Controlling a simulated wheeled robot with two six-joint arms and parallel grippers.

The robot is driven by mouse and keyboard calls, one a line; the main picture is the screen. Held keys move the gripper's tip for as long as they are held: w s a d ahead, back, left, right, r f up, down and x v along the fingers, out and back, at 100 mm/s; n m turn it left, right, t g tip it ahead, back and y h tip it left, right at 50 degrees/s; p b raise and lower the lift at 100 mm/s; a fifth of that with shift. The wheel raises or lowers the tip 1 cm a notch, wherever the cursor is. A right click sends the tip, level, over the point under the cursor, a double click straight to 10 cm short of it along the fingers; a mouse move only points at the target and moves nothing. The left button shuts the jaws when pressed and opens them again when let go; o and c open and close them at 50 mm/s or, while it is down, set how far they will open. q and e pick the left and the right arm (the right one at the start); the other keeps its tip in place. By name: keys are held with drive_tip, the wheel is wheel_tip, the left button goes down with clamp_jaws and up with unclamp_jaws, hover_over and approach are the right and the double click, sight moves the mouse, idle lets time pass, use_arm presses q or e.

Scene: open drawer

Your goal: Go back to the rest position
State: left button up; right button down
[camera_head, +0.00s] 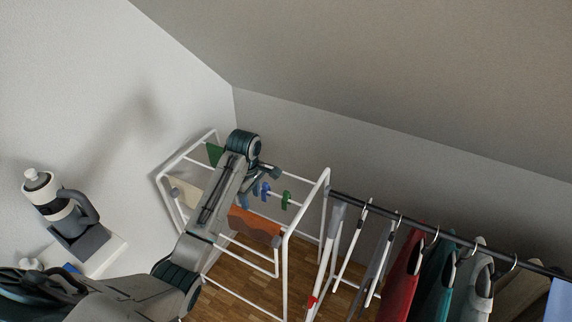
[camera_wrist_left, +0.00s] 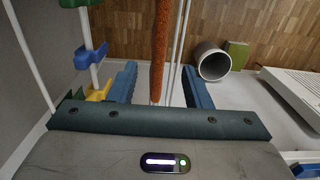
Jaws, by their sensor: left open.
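My left arm reaches from the lower left over the white drying rack (camera_head: 285,265) in the head view. My left gripper (camera_head: 262,174) is at the rack's top, beside the clothespins. In the left wrist view its fingers (camera_wrist_left: 160,88) are apart, so it is open. An orange-brown cloth (camera_wrist_left: 160,45), seen edge-on, shows in the gap between them; how far beyond the fingertips it is, I cannot tell. The same cloth (camera_head: 255,226) hangs on the rack, partly behind my arm. My right gripper is not in view.
Clothespins sit on a rack bar: blue (camera_head: 265,192) and green (camera_head: 286,200); a yellow one (camera_wrist_left: 98,93) is close to my left finger. A clothes rail (camera_head: 450,236) with hanging garments stands right.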

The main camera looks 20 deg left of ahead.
use_arm(q)
drive_tip(key=s+d+f+m+t, duration=0.1)
drive_tip(key=s+d+f+m, duration=0.15)
drive_tip(key=s+m, duration=0.4)
drive_tip(key=s+d+f+m+t, duration=0.1)
drive_tip(key=s+d+f+m, duration=0.2)
drive_tip(key=s, duration=0.7)
drive_tip(key=s+d+r+m+t, duration=0.25)
drive_tip(key=s+m, duration=0.55)
drive_tip(key=s, duration=0.7)
wheel_tip(320, 180, down, 34)
drive_tip(key=a+g+y+b, duration=0.1)
drive_tip(key=a+g+b, duration=0.15)
drive_tip(key=b, duration=0.25)
drive_tip(key=s+a+f+b, duration=0.1)
drive_tip(key=s+f+b, duration=0.1)
drive_tip(key=s+f, duration=0.7)
drive_tip(key=s+f+b, duration=0.2)
drive_tip(key=s+f, duration=0.8)
drive_tip(key=f, duration=0.5)
drive_tip(key=shift+s+a+g, duration=0.15)
drive_tip(key=shift+a+g, duration=0.2)
drive_tip(key=shift+g, duration=0.05)
